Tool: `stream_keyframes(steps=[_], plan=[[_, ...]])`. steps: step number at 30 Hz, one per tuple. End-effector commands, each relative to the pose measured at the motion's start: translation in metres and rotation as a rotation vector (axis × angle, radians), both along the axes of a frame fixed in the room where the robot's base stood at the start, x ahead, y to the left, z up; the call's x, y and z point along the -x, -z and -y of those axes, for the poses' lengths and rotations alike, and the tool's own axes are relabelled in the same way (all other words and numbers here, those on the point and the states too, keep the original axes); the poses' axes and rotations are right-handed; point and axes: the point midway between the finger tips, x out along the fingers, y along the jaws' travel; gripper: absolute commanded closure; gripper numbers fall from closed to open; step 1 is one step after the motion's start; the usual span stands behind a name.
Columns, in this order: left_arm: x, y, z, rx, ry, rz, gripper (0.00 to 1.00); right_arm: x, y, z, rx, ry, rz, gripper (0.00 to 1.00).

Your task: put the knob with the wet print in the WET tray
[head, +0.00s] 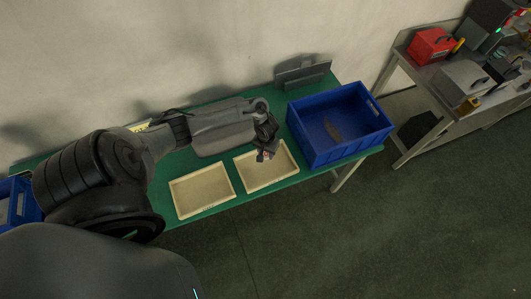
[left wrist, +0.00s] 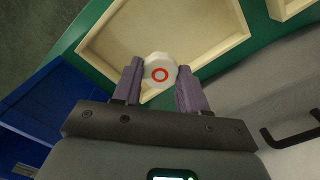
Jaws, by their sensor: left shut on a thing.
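A white knob with a red ring print (left wrist: 160,72) shows in the left wrist view, between the two fingers of my left gripper (left wrist: 156,84). The gripper is shut on the knob and the printed face is towards the camera. In the head view my left gripper (head: 265,152) hangs over the right-hand of two shallow cream trays (head: 285,176); the knob is too small there to make out well. The other cream tray (head: 202,191) lies to its left. Lettering on the front rims is too small to read. My right gripper is not in view.
A deep blue bin (head: 340,151) with a brownish piece inside stands right of the trays on the green table (head: 240,203). A grey plate stands at the back (head: 302,72). Another blue bin (head: 19,202) is at far left. A side bench (head: 460,120) holds a red box (head: 431,46).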

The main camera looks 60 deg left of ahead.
Motion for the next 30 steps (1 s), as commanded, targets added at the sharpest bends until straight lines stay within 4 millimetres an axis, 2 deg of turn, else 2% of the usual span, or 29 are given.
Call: stream_keyframes(steps=[14, 23, 24, 30], plan=[[-0.002, 0.003, 0.0, 0.002, -0.003, 0.004, 0.7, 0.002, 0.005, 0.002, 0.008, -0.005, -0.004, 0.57], [-0.001, 0.0, 0.0, 0.002, -0.002, 0.003, 0.7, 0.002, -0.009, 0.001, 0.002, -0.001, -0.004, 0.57], [-0.001, 0.009, 0.0, 0.002, -0.001, 0.003, 0.7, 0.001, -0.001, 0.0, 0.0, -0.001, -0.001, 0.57], [-0.002, 0.029, 0.0, 0.001, -0.002, 0.003, 0.7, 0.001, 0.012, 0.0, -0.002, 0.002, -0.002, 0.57]])
